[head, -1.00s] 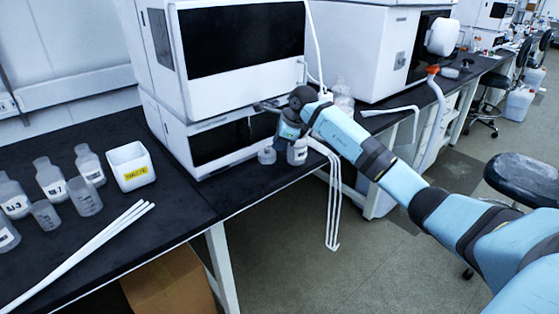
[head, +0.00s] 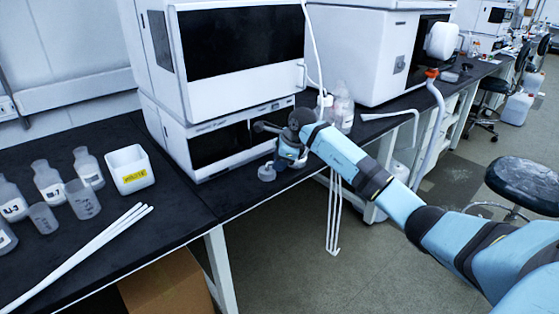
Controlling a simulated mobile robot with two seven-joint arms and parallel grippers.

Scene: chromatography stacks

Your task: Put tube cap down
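My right gripper (head: 283,163) points down over the black bench, in front of the lower white instrument. Its fingers are small and partly hidden by its own hand, so I cannot tell whether they are open or shut. A small pale, translucent piece (head: 266,173), which looks like the tube cap, is low at the left of the gripper, at bench height. I cannot tell whether the fingers touch it. A pale bottle partly shows behind the hand. My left gripper is not in view.
A white instrument stack (head: 240,60) stands close behind the gripper. Clear bottles (head: 340,112) stand right of it. Thin white tubes (head: 333,215) hang over the bench edge. Several labelled bottles, beakers and a white box (head: 130,170) stand at left, near white rods (head: 80,255).

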